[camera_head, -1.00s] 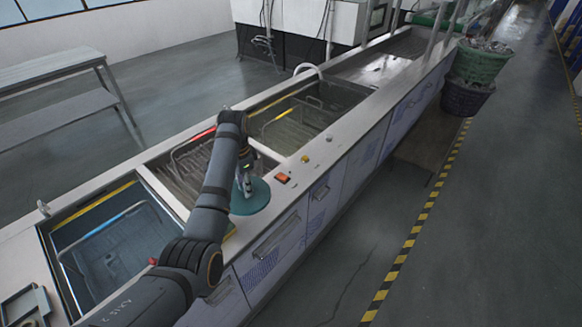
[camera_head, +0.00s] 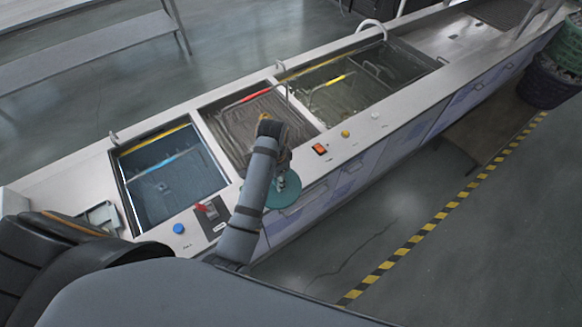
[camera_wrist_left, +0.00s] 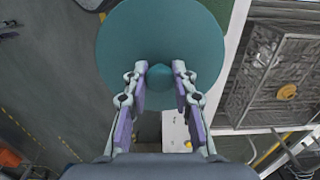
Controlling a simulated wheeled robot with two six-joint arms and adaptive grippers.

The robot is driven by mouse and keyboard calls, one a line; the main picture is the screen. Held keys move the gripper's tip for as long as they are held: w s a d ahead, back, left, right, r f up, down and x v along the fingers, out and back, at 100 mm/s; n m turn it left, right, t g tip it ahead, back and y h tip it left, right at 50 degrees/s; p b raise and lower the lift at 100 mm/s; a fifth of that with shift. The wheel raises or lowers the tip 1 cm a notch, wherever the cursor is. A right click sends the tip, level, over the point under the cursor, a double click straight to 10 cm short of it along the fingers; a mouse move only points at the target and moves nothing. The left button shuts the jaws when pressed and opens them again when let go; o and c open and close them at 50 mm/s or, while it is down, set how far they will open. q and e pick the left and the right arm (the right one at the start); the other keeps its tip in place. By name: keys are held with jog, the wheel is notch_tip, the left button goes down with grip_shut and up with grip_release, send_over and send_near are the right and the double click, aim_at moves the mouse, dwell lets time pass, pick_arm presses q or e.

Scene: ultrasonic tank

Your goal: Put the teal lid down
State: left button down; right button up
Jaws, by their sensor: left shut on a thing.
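The round teal lid (camera_head: 284,191) is at the front edge of the tank counter, partly behind my left arm in the head view. In the left wrist view the lid (camera_wrist_left: 160,30) fills the top middle, with a small teal knob at its near part. My left gripper (camera_wrist_left: 166,78) is shut on that knob, one finger on each side. In the head view the left gripper (camera_head: 281,180) is mostly hidden by its arm. The lid seems to overhang the counter's front; whether it touches the counter I cannot tell. My right gripper does not show.
The counter (camera_head: 350,146) holds a blue-water tank (camera_head: 170,180), a middle tank (camera_head: 255,125) and a far tank (camera_head: 360,90), all uncovered. An orange switch (camera_head: 319,149) and a blue button (camera_head: 179,228) sit on the front rim. A bench (camera_head: 90,40) stands behind.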

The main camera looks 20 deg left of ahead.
pick_arm(q)
jog(key=w+f+b, duration=0.1)
jog(key=w+f, duration=0.2)
jog(key=w, duration=0.1)
jog(key=w+f+b, duration=0.2)
jog(key=w+f, duration=0.1)
jog(key=w, duration=0.2)
jog(key=w+f+b, duration=0.2)
jog(key=w+f, duration=0.1)
jog(key=w, duration=0.1)
jog(key=shift+w+f, duration=0.2)
jog(key=shift+f, duration=0.2)
jog(key=shift+w+r, duration=0.1)
jog(key=shift+r, duration=0.05)
jog(key=f+b, duration=0.4)
jog(key=b, duration=0.1)
jog(key=shift+w, duration=0.2)
jog(key=shift+r, duration=0.15)
jog(key=shift+s, duration=0.1)
jog(key=c, duration=1.1)
grip_release()
